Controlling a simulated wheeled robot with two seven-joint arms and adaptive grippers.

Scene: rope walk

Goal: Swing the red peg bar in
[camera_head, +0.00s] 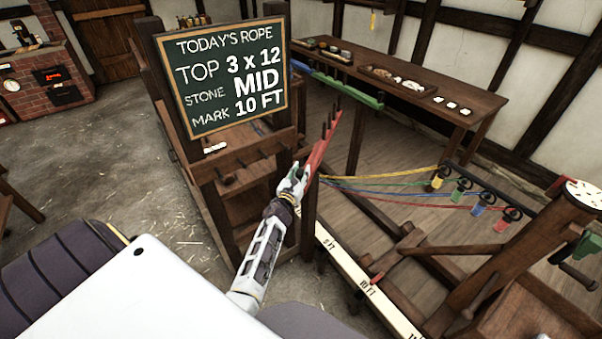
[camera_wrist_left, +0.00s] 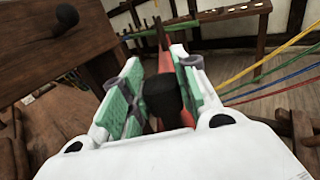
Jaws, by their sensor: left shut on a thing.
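The red peg bar (camera_head: 318,151) sticks out beside the wooden frame, slanting away with dark upright pegs on it. My left gripper (camera_head: 292,182) is at its near end. In the left wrist view, the green-padded fingers (camera_wrist_left: 150,98) are shut on a dark knob (camera_wrist_left: 163,98) of the red bar (camera_wrist_left: 188,98). The bar runs away behind the knob, and its lower part is hidden by the gripper. My right gripper is not in view.
A green peg bar (camera_head: 362,96) stands beyond the red one. Yellow, green, blue and red strands (camera_head: 400,184) run right to hooks with coloured tags (camera_head: 461,190). A chalkboard (camera_head: 227,72) stands left of the gripper. A marked rail (camera_head: 350,268) crosses the floor. A table (camera_head: 440,105) stands behind.

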